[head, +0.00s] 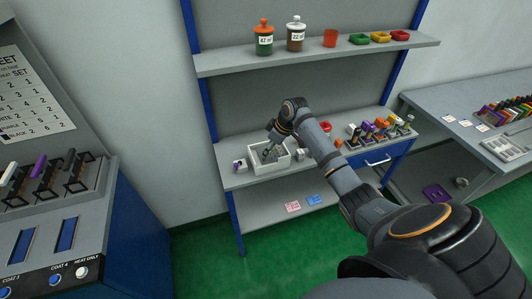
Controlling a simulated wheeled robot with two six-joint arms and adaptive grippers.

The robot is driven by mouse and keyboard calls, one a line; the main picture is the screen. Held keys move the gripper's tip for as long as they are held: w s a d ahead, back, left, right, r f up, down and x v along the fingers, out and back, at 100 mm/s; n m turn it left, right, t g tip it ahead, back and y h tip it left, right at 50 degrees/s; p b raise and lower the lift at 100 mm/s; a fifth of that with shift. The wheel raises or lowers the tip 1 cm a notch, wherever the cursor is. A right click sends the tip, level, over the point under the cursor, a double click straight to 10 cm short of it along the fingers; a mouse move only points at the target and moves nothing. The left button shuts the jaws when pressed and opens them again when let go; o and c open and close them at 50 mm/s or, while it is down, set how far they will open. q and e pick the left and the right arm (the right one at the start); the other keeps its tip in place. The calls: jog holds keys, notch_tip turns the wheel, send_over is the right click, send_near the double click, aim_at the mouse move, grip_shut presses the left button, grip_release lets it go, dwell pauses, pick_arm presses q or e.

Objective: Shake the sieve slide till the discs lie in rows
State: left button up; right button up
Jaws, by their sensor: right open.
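A white open box (286,166) stands on the left part of the grey bench top. My right gripper (268,153) is over this box, pointing down into it, with its fingers open. The box's contents are small and partly hidden by the gripper; I cannot make out a sieve slide or any discs in it. I cannot tell whether the fingers touch anything. My right arm reaches in from the lower right and hides part of the bench. My left gripper is not in view.
A small white block with purple (239,165) sits left of the box. Several coloured-handled tools (380,129) stand to the right on the bench. An upper shelf (320,56) carries jars and small trays. A blue coating machine (60,240) is at left.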

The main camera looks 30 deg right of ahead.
aim_at(270, 164)
jog(key=v, duration=0.8)
jog(key=shift+r, duration=0.35)
jog(key=shift+s, duration=0.1)
jog(key=shift+c, duration=0.6)
